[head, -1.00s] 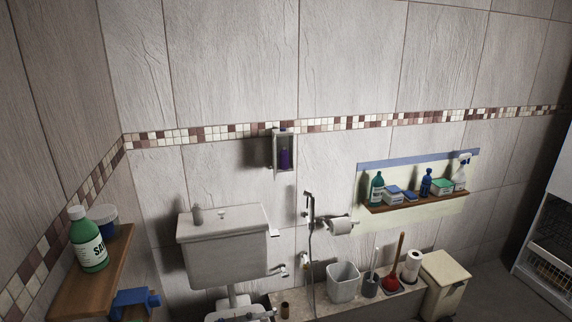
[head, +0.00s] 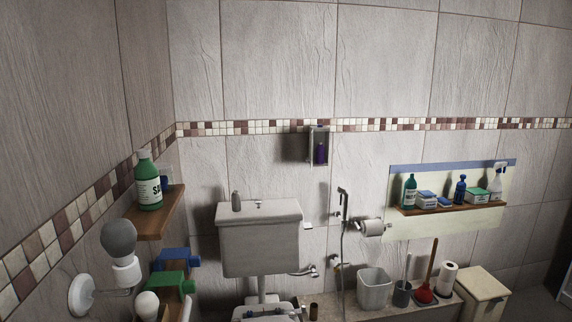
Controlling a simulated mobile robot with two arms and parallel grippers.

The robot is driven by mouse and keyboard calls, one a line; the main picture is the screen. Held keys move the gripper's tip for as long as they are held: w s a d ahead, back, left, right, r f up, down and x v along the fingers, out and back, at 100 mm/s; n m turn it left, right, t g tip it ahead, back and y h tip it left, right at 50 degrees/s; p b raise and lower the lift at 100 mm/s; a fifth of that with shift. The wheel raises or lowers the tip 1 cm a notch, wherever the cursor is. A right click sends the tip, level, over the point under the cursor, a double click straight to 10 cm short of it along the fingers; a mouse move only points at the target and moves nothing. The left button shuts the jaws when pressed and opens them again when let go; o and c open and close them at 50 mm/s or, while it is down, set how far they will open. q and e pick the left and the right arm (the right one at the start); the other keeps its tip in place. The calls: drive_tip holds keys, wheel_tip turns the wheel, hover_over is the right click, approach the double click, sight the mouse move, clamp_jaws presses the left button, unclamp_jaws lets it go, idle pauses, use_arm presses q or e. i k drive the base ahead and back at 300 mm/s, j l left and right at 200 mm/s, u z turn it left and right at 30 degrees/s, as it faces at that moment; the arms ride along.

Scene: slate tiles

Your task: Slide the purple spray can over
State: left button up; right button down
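The purple spray can (head: 321,153) stands upright inside a small open wall box (head: 311,147) above and to the right of the toilet cistern. The can is small and dark in this view, and its details are hard to make out. Neither of my grippers shows in the head view.
A wooden shelf (head: 155,222) with a green bottle (head: 148,184) and a wall lamp (head: 118,240) are at left. A stocked shelf (head: 450,204) hangs at right.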

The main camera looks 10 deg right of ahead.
sight(320, 149)
drive_tip(key=i+l+u, duration=0.25)
drive_tip(key=l+u, duration=0.25)
drive_tip(key=i+l+u, duration=0.25)
drive_tip(key=l, duration=0.2)
drive_tip(key=l+u, duration=0.25)
drive_tip(key=k+l, duration=0.05)
drive_tip(key=l, duration=0.05)
